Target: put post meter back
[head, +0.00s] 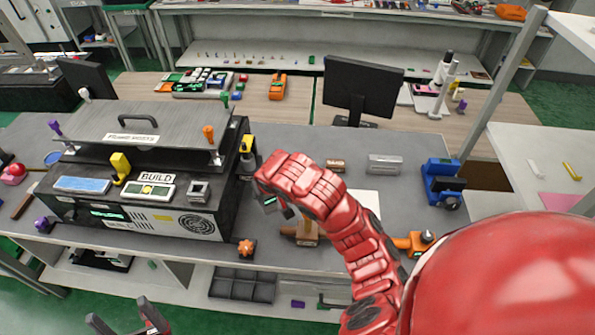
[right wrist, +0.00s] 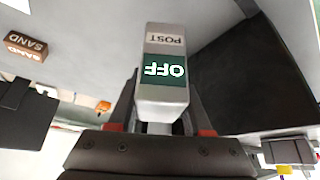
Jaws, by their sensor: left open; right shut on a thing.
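The post meter (right wrist: 164,70) is a pale grey block in the right wrist view, with a POST label and a green screen reading OFF, both upside down there. My right gripper (right wrist: 163,112) is shut on it, a dark finger on each side. In the head view my right gripper (head: 279,203) is just right of the dark BUILD machine (head: 205,223), and the meter is mostly hidden, with only a small greenish bit showing. My left gripper (head: 130,322) is open and empty at the bottom left, below the bench front.
The machine carries a grey lid (head: 140,123) with a handle, and levers and knobs. A brown SAND block (right wrist: 25,45) lies on the bench. A grey metal block (head: 384,164), a blue fixture (head: 441,182) and a monitor (head: 362,85) stand farther right. An orange knob (head: 246,247) is at the front edge.

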